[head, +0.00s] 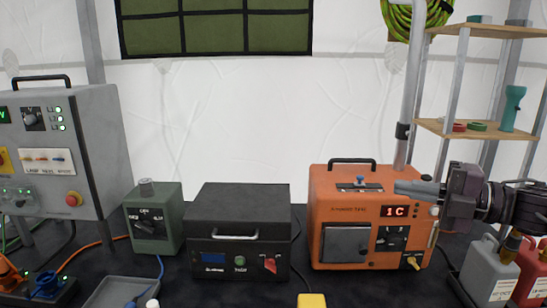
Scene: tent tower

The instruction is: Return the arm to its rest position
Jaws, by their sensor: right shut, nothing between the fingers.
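My right arm comes in from the right edge, and its gripper (402,187) points left. Its grey fingers are shut with nothing between them. In the picture they overlap the right side of the orange box (325,205), next to its red "1C" display. I cannot tell whether the fingers touch the box. The box has a top handle, a grey front door, a knob and a small yellow part low on the right. My left gripper is not in view.
A black case (240,222), a green box (154,215) and a grey control cabinet (95,135) stand to the left. A grey jerrycan (484,275) and a red one (533,275) stand below my right arm. A wooden shelf (460,130) rises behind it. A grey tray (118,291) lies front left.

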